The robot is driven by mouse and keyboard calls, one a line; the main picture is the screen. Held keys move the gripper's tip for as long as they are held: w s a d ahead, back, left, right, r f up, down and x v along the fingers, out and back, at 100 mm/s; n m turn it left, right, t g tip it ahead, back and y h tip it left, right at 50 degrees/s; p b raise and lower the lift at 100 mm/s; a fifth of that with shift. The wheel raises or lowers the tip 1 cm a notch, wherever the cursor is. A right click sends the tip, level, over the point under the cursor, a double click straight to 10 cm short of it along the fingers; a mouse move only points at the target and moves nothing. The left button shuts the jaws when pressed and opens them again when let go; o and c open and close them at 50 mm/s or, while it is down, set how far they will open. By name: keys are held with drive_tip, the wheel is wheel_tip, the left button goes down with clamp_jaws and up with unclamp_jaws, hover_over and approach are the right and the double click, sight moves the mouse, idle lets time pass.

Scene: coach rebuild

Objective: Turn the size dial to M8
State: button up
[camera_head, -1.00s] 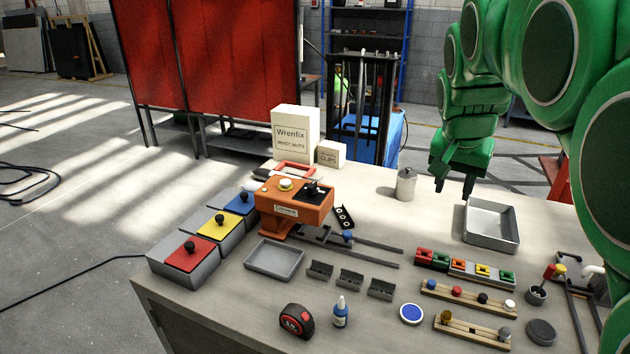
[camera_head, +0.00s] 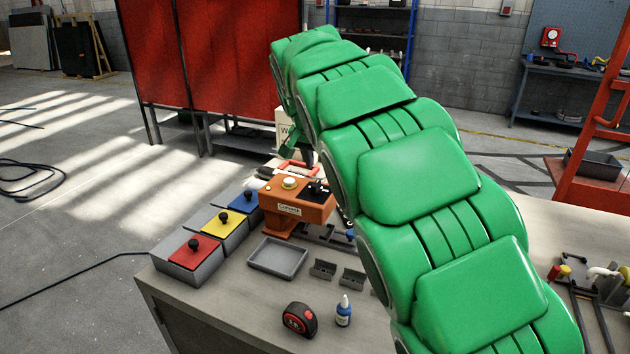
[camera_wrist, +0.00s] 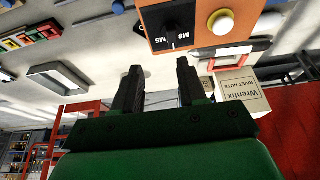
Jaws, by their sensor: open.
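The orange machine (camera_head: 290,206) stands at the left of the bench, with a domed button (camera_head: 290,183) and a black dial area (camera_head: 317,188) on top. The wrist view, upside down, shows the machine's orange top (camera_wrist: 152,15), the domed button (camera_wrist: 221,22) and the black dial plate (camera_wrist: 172,28) with white size marks. I cannot tell which mark the dial points at. My gripper (camera_wrist: 158,68) is open and empty, its fingers apart from the dial, near the machine.
Red (camera_head: 196,249), yellow (camera_head: 222,222) and blue (camera_head: 245,200) lidded bins stand left of the machine. A grey tray (camera_head: 279,257), tape measure (camera_head: 299,319) and small bottle (camera_head: 343,310) lie in front. A Wrenfix box (camera_wrist: 240,95) stands behind. My arm covers the bench's middle.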

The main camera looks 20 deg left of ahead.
sight(316, 183)
drive_tip(key=shift+w+a+f, duration=0.35)
drive_tip(key=shift+w+f, duration=0.1)
drive_tip(key=shift+f, duration=0.85)
drive_tip(key=shift+w+a+f, duration=0.3)
drive_tip(key=shift+w+f, duration=0.1)
drive_tip(key=shift+f, duration=0.85)
drive_tip(key=shift+w+a+f, duration=0.35)
drive_tip(key=shift+w+f, duration=0.1)
drive_tip(key=shift+f, duration=0.85)
drive_tip(key=shift+c, duration=0.4)
clamp_jaws()
